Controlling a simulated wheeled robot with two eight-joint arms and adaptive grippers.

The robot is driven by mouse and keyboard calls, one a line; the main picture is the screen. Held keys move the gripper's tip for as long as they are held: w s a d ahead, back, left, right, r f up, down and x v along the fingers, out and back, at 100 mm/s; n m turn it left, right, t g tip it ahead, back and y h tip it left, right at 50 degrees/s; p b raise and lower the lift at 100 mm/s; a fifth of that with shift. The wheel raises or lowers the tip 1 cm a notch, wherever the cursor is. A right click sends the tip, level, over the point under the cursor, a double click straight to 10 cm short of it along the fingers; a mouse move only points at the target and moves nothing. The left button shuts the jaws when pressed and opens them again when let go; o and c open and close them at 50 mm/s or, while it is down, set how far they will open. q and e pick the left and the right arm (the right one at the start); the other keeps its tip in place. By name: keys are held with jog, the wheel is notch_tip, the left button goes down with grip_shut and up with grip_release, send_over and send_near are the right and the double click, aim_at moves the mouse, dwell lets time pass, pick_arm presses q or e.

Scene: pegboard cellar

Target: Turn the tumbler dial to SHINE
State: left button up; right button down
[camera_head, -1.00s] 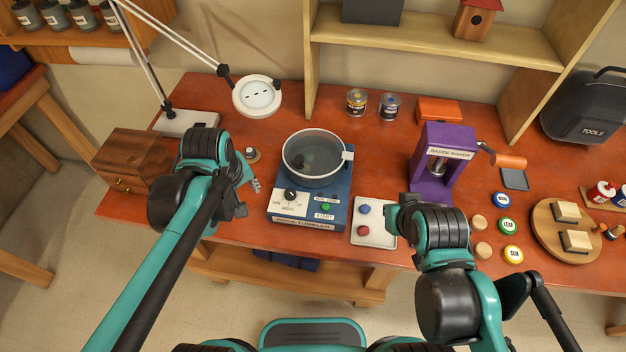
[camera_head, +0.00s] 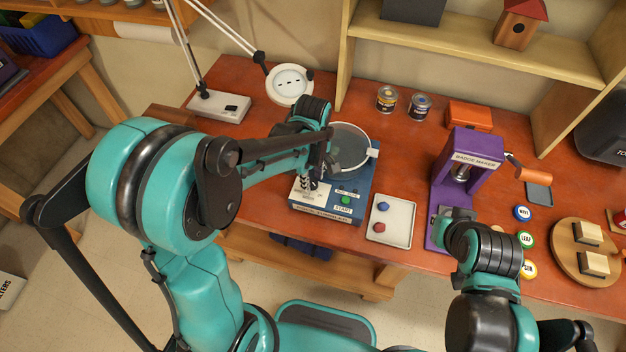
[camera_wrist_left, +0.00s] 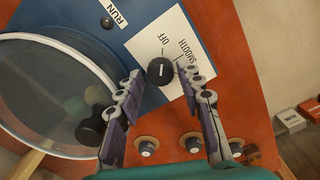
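The tumbler is a blue box (camera_head: 358,188) with a round grey bowl (camera_head: 352,148). Its white dial panel (camera_wrist_left: 178,38) reads OFF and SMOOTH in the left wrist view; SHINE is not visible. The black dial (camera_wrist_left: 160,71) has a white pointer line. My left gripper (camera_wrist_left: 159,72) is open, its fingertips on either side of the dial; I cannot tell whether they touch it. In the head view my left gripper (camera_head: 310,184) is over the panel and hides the dial. My right gripper (camera_head: 446,218) is by the purple badge maker, its fingers unclear.
A green START button (camera_head: 345,199) is right of the dial panel. A white tray (camera_head: 392,234) with red and blue pieces lies right of the tumbler. The badge maker (camera_head: 472,160) stands further right. A lamp (camera_head: 289,85) leans in behind my left arm.

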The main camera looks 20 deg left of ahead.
pick_arm(q)
jog(key=shift+f, duration=0.35)
grip_shut()
